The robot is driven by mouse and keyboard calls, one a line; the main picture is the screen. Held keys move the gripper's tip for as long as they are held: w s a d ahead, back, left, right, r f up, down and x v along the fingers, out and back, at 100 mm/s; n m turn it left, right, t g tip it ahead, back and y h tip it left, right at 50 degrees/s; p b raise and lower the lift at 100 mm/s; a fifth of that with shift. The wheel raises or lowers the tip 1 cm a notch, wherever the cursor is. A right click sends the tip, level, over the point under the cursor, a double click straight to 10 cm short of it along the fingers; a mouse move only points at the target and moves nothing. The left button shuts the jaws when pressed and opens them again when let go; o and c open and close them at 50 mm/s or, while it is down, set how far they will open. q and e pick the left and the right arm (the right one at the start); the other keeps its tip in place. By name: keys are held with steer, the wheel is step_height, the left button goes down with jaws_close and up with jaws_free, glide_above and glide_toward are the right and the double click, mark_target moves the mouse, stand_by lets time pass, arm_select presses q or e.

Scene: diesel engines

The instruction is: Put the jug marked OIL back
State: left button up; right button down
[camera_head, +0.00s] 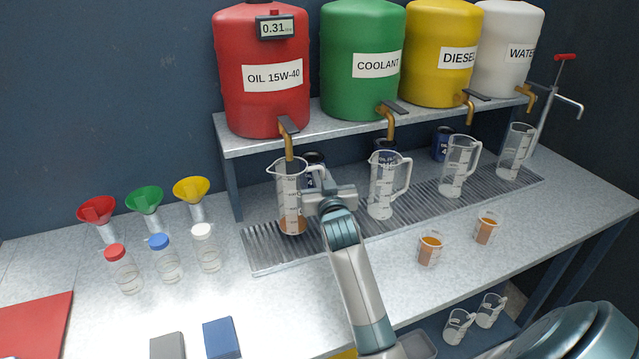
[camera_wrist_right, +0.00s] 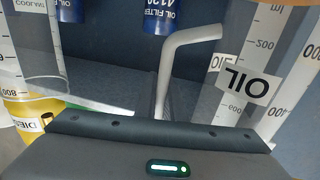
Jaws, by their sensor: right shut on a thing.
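The clear jug (camera_head: 288,200) stands upright at the left end of the grated drip tray (camera_head: 262,257), below the tap (camera_head: 289,140) of the red OIL 15W-40 drum (camera_head: 262,100). It has brown liquid at the bottom. In the right wrist view the OIL label shows on the jug (camera_wrist_right: 240,85), with its pale handle beside it. My right gripper (camera_head: 314,198) is shut on the jug's handle, at the jug's right side; the fingertips are partly hidden. I cannot tell whether the jug's base touches the tray. My left gripper is not in view.
Another clear jug (camera_head: 384,190) stands close to the right of my gripper, with two more further right. Two small cups with orange liquid (camera_head: 429,250) stand in front of the tray. Funnels (camera_head: 145,200) and capped bottles (camera_head: 164,260) stand at left. The front bench has clear room.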

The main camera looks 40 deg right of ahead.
steer(key=shift+f, duration=0.1)
step_height(320, 180, down, 3)
steer(key=shift+f+p, duration=0.15)
steer(key=shift+p, duration=0.35)
steer(key=shift+f, duration=0.15)
steer(key=c, duration=1.8)
jaws_free()
steer(key=shift+c, duration=0.2)
steer(key=shift+s+a, duration=0.1)
steer(key=shift+s, duration=0.05)
